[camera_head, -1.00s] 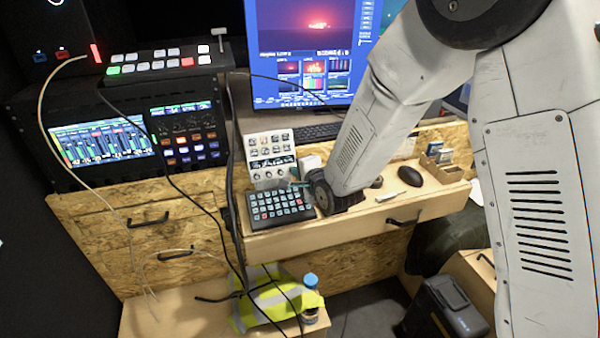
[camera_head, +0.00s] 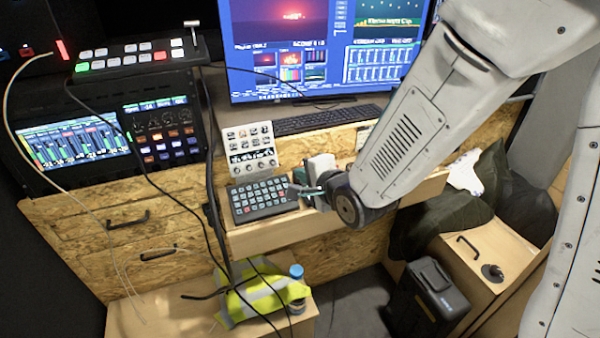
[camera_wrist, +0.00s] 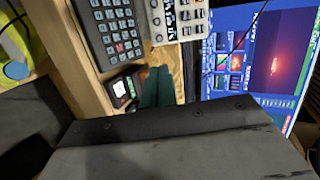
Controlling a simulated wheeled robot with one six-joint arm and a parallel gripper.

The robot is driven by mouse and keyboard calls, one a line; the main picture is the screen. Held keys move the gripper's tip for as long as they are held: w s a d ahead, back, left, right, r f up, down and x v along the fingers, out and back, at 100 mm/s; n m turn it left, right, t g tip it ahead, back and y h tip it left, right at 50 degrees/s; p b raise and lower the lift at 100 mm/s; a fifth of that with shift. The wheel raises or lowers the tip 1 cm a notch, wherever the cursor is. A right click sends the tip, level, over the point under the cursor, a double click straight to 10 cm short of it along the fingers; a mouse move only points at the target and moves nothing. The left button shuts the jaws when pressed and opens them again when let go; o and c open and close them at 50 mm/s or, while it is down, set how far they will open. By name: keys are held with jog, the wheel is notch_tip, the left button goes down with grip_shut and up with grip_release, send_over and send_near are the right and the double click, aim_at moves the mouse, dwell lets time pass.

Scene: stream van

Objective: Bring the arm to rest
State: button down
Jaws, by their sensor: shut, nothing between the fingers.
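My arm, pale grey, reaches in from the upper right of the head view, and its dark wrist hangs over the front of the desk. My gripper (camera_head: 300,188) is partly hidden by the wrist; its slim teal fingers point left beside the right end of the black keypad (camera_head: 262,198). In the wrist view my gripper (camera_wrist: 157,72) shows its two teal fingers side by side, closed together with nothing between them. The keypad (camera_wrist: 110,28) is just beyond and to the left there. I cannot tell the fingers' exact height above the desk.
A white knob controller (camera_head: 250,148) stands behind the keypad, with a keyboard (camera_head: 325,118) and monitor (camera_head: 320,45) beyond. A switcher (camera_head: 135,55) and loose cables are at left. A vest (camera_head: 262,297), bottle (camera_head: 297,272) and black case (camera_head: 428,300) are below. Open floor lies between.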

dwell(0.7)
jog(key=s+d+f+n+g+h, duration=0.4)
jog(key=s+d+f+n+g, duration=0.1)
jog(key=s+d+n+g, duration=0.3)
jog(key=s+d+r+n+g+h, duration=0.1)
jog(key=s+d+r+n, duration=0.1)
jog(key=s+d+r, duration=0.4)
jog(key=s+d+r+n+g+h, duration=0.1)
jog(key=s+d+r+n, duration=0.1)
jog(key=s+d+r, duration=0.5)
jog(key=s+r, duration=0.4)
jog(key=s, duration=0.3)
jog(key=shift+s+r+n+g, duration=0.2)
jog(key=shift+n+g, duration=0.2)
